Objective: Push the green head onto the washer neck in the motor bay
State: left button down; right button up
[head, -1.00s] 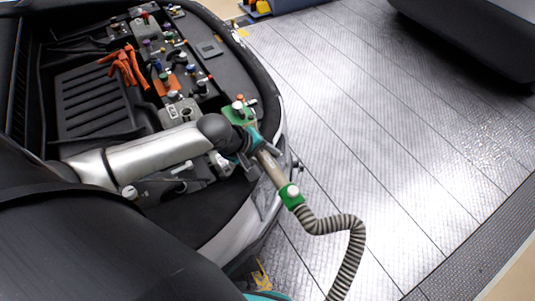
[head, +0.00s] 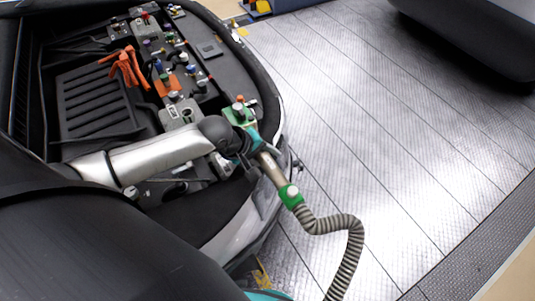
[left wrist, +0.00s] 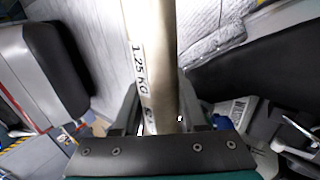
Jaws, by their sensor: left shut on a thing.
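My left gripper (head: 256,147) is shut on a metal tube (head: 270,167) over the front edge of the motor bay. The left wrist view shows the tube (left wrist: 152,70) between the fingers, marked "1.25 KG". A green head (head: 238,118) shows just beyond the gripper, at the tube's bay end, with small orange and white parts by it. I cannot tell whether it touches anything beneath. A green collar (head: 290,195) joins the tube's other end to a ribbed grey hose (head: 340,223). I cannot pick out the washer neck; my arm and the head hide part of the bay. My right gripper is not in view.
The motor bay holds a ribbed black cover (head: 95,98), orange cables (head: 128,68) and several small coloured caps. The bay's dark rim (head: 262,85) curves around its front.

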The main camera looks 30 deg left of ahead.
pick_arm(q)
jog(key=shift+p, duration=0.95)
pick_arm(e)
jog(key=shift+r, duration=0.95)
